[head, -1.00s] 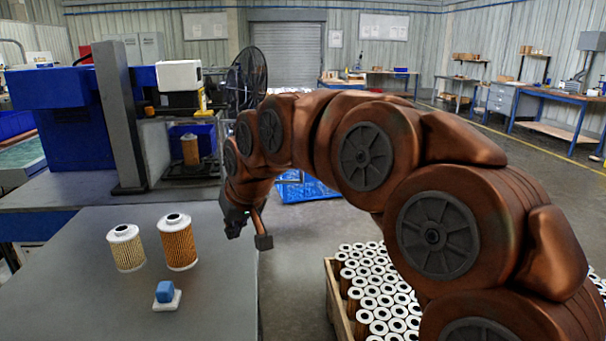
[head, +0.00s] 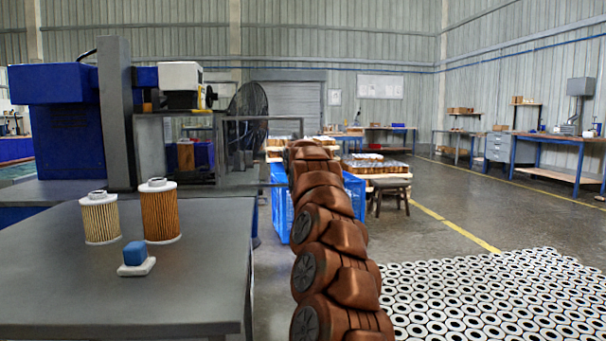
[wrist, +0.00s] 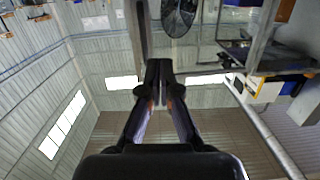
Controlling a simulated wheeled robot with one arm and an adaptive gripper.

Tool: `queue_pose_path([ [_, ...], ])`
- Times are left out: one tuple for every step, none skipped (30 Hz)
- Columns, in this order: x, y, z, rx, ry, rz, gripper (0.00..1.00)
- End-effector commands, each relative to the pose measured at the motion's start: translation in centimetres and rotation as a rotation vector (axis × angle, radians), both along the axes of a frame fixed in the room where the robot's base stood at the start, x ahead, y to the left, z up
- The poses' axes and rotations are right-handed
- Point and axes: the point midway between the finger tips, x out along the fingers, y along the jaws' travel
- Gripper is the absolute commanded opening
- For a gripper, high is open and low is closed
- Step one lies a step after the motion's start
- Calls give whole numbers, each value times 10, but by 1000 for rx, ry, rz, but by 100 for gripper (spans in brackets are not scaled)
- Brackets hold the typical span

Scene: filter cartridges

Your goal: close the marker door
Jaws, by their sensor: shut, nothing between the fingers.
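The marker, a machine with a grey column (head: 118,115) and a white head (head: 181,76), stands at the left in the head view. Its door, a thin grey frame (head: 262,118) with a see-through middle, stands open and reaches right from the housing toward my arm. A filter cartridge (head: 186,155) shows inside the marker. In the wrist view my gripper (wrist: 159,66) is shut and empty, with grey frame bars (wrist: 141,30) close around its tips. I cannot tell whether it touches them. In the head view my gripper is hidden behind my arm.
Two filter cartridges, one pale (head: 100,220) and one brown (head: 160,212), stand on the grey table (head: 190,290) by a blue block on a white base (head: 136,258). A blue crate (head: 281,205) and a fan (head: 247,110) stand beyond.

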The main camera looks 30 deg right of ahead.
Motion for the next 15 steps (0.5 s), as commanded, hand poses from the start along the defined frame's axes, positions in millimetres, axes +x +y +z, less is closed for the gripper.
queue_pose_path([
  [1, -11, -13, -16, -23, -26, 0],
  [0, -18, -13, -26, -38, -40, 0],
  [-1, -25, -12, -37, -54, -56, 0],
  [-2, -29, -11, -43, -63, -66, 0],
  [-3, -32, -11, -49, -70, -74, 0],
  [-3, -36, -11, -55, -79, -83, 0],
  [-4, -39, -10, -58, -84, -89, 0],
  [-4, -40, -9, -61, -88, -93, 0],
  [-5, -42, -8, -64, -91, -97, 0],
  [-4, -43, -8, -65, -92, -99, 0],
  [-4, -44, -7, -65, -93, -100, 0],
  [-3, -45, -6, -66, -92, -100, 0],
  [-2, -45, -5, -66, -91, -100, 0],
  [-1, -45, -4, -66, -91, -100, 0],
  [1, -46, -4, -65, -90, -99, 0],
])
